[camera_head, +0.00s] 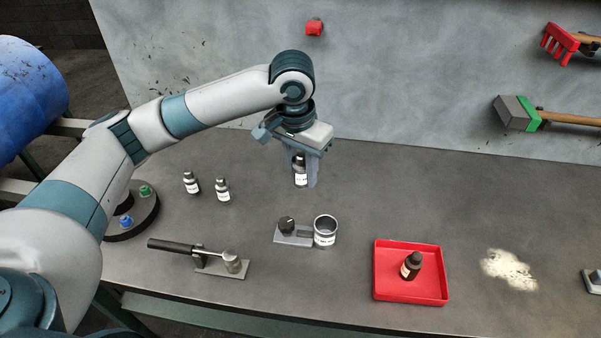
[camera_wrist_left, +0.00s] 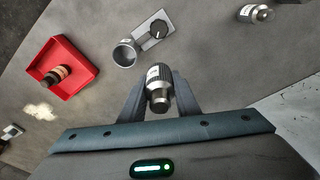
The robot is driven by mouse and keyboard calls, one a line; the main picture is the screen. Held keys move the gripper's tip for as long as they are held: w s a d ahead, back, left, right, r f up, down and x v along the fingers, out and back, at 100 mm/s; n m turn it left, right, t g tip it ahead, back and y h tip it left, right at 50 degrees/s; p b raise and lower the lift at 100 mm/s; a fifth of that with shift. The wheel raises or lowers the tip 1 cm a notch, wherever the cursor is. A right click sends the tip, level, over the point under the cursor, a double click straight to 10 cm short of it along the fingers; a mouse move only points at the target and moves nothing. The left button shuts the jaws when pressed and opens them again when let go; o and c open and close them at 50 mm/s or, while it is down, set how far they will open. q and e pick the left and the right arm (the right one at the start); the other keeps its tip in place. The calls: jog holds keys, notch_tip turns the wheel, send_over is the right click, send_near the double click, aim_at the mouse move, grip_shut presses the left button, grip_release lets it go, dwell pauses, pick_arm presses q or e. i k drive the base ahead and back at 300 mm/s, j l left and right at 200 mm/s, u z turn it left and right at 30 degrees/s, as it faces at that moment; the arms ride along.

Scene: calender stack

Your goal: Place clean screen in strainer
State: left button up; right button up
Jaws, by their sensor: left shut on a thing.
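In the left wrist view the bottle (camera_wrist_left: 159,88) sits between the two fingers. An open metal cup (camera_head: 325,231) with a white label stands in front of it, beside a grey base with a black knob (camera_head: 286,224). The cup also shows in the left wrist view (camera_wrist_left: 125,54). My right gripper is not in view.
A red tray (camera_head: 440,290) holding a dark bottle (camera_head: 411,266) is at right front. Two bottles (camera_head: 191,183) (camera_head: 222,190) stand at left. A pale powder patch (camera_head: 508,268) is at right. The table's back right is clear.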

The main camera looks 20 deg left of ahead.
aim_at(323, 239)
jog(key=i+j, duration=0.1)
jog(key=j, duration=1.55)
jog(key=i+z, duration=0.1)
jog(key=z, duration=1.2)
